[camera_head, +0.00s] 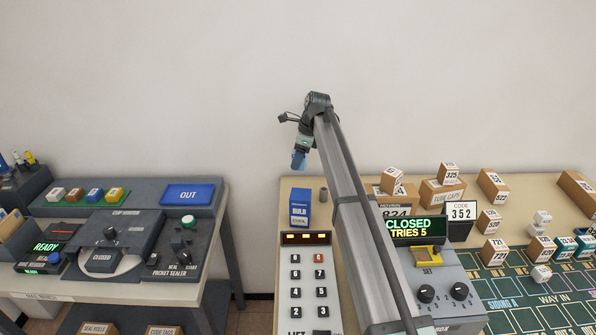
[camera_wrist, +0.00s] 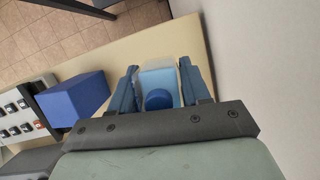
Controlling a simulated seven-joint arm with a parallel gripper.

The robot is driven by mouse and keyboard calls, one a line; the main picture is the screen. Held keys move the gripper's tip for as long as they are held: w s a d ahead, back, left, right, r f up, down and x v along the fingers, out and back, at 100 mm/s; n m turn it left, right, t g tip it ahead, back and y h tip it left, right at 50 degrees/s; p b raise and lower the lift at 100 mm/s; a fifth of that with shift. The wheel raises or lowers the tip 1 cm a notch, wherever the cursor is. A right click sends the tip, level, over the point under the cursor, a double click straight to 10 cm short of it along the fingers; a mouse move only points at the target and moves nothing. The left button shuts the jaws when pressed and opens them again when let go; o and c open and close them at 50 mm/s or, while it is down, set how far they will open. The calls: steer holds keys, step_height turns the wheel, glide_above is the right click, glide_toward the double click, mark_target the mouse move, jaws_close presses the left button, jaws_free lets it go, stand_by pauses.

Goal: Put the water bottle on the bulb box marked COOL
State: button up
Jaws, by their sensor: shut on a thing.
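My gripper (camera_head: 301,152) is shut on the water bottle (camera_head: 298,161), a light-blue bottle with a dark-blue cap, and holds it in the air above the back left of the right-hand table. In the wrist view the bottle (camera_wrist: 158,79) sits between the two fingers of my gripper (camera_wrist: 158,70), its blue cap facing the camera. The blue bulb box (camera_head: 300,210) stands upright below the bottle, with a clear gap between them. Its label reads BULB; the smaller word under it is too small to read surely. In the wrist view the box (camera_wrist: 73,98) is left of the bottle.
Numbered cartons (camera_head: 442,193) and a display console (camera_head: 420,275) lie right of my arm. A gap separates the left-hand bench (camera_head: 130,245) from this table.

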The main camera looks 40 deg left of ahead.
steer(key=r, duration=0.2)
steer(key=s+r, duration=0.1)
steer(key=r, duration=0.2)
steer(key=shift+s+d+r, duration=0.2)
steer(key=shift+s+r, duration=0.05)
steer(key=shift+r, duration=0.15)
steer(key=s+d+r, duration=0.3)
steer(key=r, duration=0.2)
steer(key=n, duration=0.2)
glide_above(294, 194)
steer(key=d, duration=0.1)
steer(key=shift+w+f, duration=0.25)
steer(key=shift+f, duration=1.85)
steer(key=shift+w+f, duration=0.2)
steer(key=shift+f, duration=1.9)
steer(key=o, duration=1.1)
steer(key=shift+f, duration=0.1)
